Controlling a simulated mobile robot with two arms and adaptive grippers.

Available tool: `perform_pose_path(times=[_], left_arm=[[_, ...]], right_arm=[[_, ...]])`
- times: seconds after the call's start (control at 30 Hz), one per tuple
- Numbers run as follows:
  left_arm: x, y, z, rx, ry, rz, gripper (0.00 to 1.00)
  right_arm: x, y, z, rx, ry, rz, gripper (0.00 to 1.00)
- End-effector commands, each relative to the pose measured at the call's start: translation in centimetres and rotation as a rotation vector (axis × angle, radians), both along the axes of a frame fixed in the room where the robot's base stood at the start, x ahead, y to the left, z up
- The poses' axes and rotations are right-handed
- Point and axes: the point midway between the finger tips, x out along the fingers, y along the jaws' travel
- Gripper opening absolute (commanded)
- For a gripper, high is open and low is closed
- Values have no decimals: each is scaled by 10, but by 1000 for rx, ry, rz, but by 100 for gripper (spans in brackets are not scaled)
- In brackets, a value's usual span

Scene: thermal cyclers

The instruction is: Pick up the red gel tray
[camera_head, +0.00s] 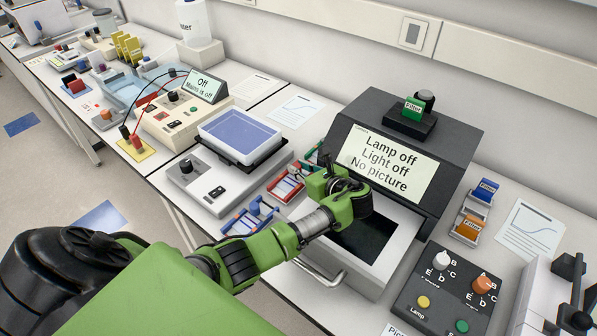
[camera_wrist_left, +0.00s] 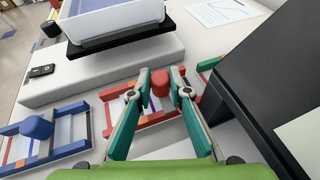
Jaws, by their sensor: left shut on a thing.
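The red gel tray (camera_head: 286,187) lies on the white bench between a blue gel tray (camera_head: 248,217) and a green gel tray (camera_head: 313,156). In the left wrist view, the red tray's knob (camera_wrist_left: 160,83) stands between the fingertips of my left gripper (camera_wrist_left: 161,78), which is shut on it. In the head view this gripper (camera_head: 322,182) is above the tray's right side and hides part of it. I cannot tell whether the tray is clear of the bench. My right gripper is not in view.
The dark imager (camera_head: 455,130) stands close to the right of my gripper, with its drawer (camera_head: 398,232) open below my arm. A white device with a blue-topped tray (camera_head: 240,133) stands behind to the left. A control box (camera_head: 445,290) is at front right.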

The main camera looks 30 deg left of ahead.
Motion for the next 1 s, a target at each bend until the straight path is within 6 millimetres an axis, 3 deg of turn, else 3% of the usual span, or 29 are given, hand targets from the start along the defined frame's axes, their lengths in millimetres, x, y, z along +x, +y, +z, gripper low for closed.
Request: perform_pose_path(times=[0.2,0.47,0.67,1.0], left_arm=[[1,0,24,0,-8,0,0],[-23,7,54,1,-6,1,0],[-49,13,84,1,-6,-1,0],[-109,27,111,2,-4,0,0]], right_arm=[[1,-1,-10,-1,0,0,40],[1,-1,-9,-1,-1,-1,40],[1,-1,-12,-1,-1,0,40],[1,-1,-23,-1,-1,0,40]])
